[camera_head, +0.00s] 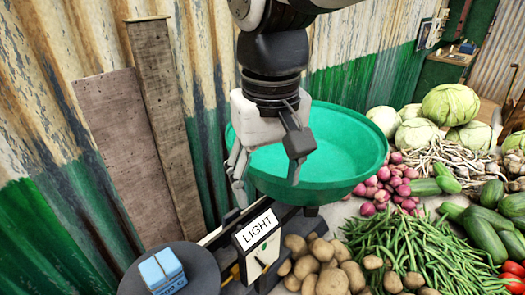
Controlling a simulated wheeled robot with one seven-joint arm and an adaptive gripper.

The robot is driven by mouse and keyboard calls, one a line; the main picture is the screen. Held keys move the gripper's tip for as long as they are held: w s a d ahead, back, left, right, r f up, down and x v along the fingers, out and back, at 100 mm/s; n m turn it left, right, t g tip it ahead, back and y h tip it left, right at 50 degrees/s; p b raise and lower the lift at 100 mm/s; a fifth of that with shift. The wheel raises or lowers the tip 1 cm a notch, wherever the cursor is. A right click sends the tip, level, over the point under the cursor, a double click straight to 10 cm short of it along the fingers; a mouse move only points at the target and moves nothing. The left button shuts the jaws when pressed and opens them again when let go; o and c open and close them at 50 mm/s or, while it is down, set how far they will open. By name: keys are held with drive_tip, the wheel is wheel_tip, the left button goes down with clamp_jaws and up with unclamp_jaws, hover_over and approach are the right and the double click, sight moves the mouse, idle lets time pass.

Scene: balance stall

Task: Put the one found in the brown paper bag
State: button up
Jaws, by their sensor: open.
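My gripper (267,172) points down at the near left rim of a green weighing pan (345,150), with its fingers apart and nothing seen between them. The visible inside of the pan looks empty; the gripper hides part of its left side. The pan sits on a balance with a white sign reading LIGHT (257,230). A blue block-shaped weight (161,269) rests on the balance's dark round plate (205,272) at the lower left. I see no brown paper bag in this view.
Potatoes (328,263) and green beans (420,255) lie close to the right of the balance. Red onions (385,187), cabbages (450,104), and cucumbers (484,235) are piled farther right. Wooden planks (165,120) lean on a corrugated wall at left.

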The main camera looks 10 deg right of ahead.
drive_tip(key=s+d+f+m+t, duration=0.2)
drive_tip(key=s+d+f, duration=0.1)
drive_tip(key=s+d, duration=0.8)
drive_tip(key=shift+d+f, duration=0.25)
drive_tip(key=shift+f, duration=0.1)
drive_tip(key=shift+t, duration=0.6)
wheel_tip(320, 180, up, 5)
drive_tip(key=p, duration=0.3)
drive_tip(key=shift+p, duration=0.4)
drive_tip(key=shift+w, duration=0.1)
